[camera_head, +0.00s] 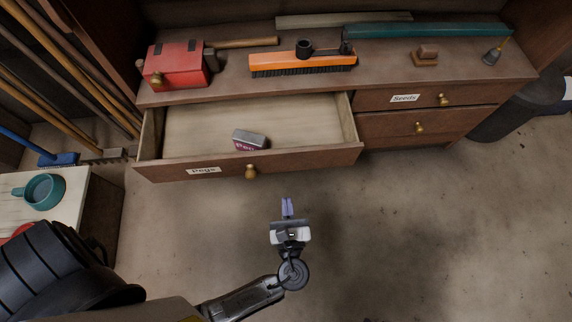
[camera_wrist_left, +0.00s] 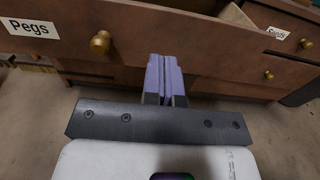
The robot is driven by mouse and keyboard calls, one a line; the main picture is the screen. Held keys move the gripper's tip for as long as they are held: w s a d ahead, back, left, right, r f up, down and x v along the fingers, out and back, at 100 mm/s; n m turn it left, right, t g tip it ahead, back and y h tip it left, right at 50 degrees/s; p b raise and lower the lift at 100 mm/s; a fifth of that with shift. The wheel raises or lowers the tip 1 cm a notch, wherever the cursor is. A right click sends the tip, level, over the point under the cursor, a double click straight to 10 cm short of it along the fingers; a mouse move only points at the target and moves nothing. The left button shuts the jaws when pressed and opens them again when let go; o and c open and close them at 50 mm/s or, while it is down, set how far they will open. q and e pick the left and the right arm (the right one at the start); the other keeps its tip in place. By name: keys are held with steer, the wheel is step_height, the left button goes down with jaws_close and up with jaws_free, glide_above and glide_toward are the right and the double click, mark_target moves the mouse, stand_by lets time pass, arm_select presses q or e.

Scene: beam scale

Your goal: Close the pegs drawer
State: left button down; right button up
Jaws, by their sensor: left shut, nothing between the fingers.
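The pegs drawer (camera_head: 300,155) is pulled open at the left of the wooden dresser, with a "Pegs" label (camera_head: 203,170) and a brass knob (camera_head: 251,171) on its front. A small box (camera_head: 249,140) lies inside near the front. My left gripper (camera_head: 287,202) is shut and empty, in front of the drawer and to the right of the knob. In the left wrist view the purple fingers (camera_wrist_left: 163,78) point at the drawer front (camera_wrist_left: 130,40), right of the knob (camera_wrist_left: 101,42); I cannot tell whether they touch it. My right gripper is not in view.
On the dresser top are a red box (camera_head: 177,66), an orange brush (camera_head: 303,63) and a small bell (camera_head: 494,54). The "Seeds" drawer (camera_head: 425,97) at right is shut. A side table (camera_head: 72,205) with a teal mug (camera_head: 43,191) stands at left. The floor in front is clear.

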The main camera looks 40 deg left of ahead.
mark_target(281, 154)
arm_select(q)
steer(key=b+x, duration=0.2)
steer(key=x, duration=0.8)
steer(key=shift+w+a+b, duration=0.1)
steer(key=shift+a+b, duration=0.05)
steer(key=shift+b, duration=0.2)
steer(key=shift+b+x, duration=0.3)
steer(key=shift+x, duration=0.7)
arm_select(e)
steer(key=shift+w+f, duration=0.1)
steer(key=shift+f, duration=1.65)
arm_select(q)
steer(key=shift+a, duration=0.1)
